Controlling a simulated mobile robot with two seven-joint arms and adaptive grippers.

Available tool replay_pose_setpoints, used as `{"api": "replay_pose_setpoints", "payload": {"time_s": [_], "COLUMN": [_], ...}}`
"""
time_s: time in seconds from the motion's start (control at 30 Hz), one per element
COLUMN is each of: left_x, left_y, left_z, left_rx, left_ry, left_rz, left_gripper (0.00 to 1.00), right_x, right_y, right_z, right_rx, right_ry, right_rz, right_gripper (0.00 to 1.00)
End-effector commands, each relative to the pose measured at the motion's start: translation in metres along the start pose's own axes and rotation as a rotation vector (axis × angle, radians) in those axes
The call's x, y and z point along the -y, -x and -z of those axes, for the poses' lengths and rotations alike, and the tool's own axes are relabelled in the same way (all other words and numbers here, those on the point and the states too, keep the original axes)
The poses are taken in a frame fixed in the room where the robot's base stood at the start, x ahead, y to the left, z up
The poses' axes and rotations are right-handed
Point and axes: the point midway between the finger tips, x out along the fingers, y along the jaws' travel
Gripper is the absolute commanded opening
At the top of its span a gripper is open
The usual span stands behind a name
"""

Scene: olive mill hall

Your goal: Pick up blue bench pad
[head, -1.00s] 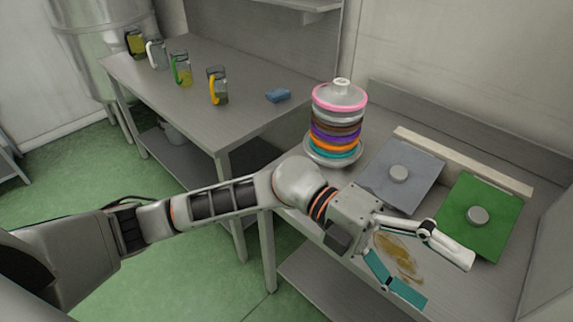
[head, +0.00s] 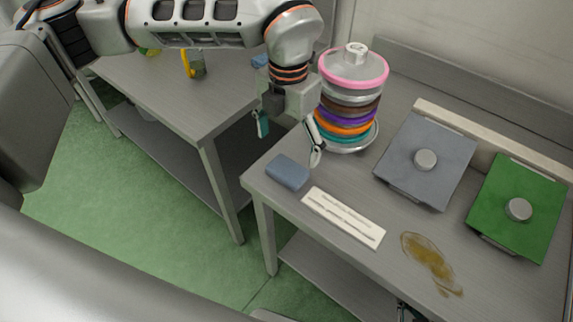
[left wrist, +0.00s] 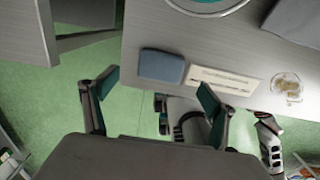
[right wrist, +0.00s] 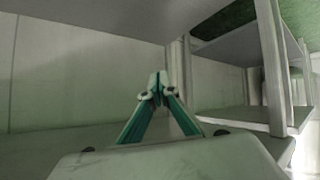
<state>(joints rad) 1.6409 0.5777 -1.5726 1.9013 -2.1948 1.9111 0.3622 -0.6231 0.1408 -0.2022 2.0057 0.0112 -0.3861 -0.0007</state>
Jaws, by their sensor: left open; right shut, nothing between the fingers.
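The blue bench pad (head: 287,172) lies flat on the near left corner of the right-hand steel table. It also shows in the left wrist view (left wrist: 161,65), close to the table edge. My left gripper (head: 290,142) is open and empty, pointing down above and behind the pad. In the left wrist view the pad appears beyond and between the two spread fingers (left wrist: 152,88). My right gripper (right wrist: 158,88) is shut and empty in its own wrist view, facing a pale wall and shelves.
A white printed strip (head: 343,216) lies right of the pad. A stack of coloured rings (head: 348,105) stands behind, close to my left gripper. A brown spill (head: 430,260), a grey board (head: 427,172) and a green board (head: 517,205) lie farther right. A jug (head: 196,66) stands on the left table.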

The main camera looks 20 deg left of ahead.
Motion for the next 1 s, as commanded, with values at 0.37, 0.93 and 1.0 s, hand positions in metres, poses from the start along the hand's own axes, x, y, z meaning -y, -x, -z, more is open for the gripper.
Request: {"api": "replay_pose_setpoints", "payload": {"time_s": [0.37, 0.93, 1.0], "left_x": [0.001, 0.001, 0.001], "left_y": [-0.037, -0.072, -0.072], "left_z": [0.003, 0.003, 0.003], "left_rx": [-0.006, -0.003, -0.003], "left_ry": [-0.002, -0.002, -0.002], "left_rz": [0.005, 0.005, 0.005], "left_gripper": [0.85, 0.65, 0.51], "right_x": [0.004, -0.001, -0.001], "right_y": [0.005, -0.002, -0.002], "right_z": [-0.015, -0.003, -0.003], "right_rx": [0.024, 0.001, 0.001], "right_ry": [-0.001, 0.006, 0.005], "right_rz": [0.004, -0.003, -0.003], "right_gripper": [0.00, 0.00, 0.00]}}
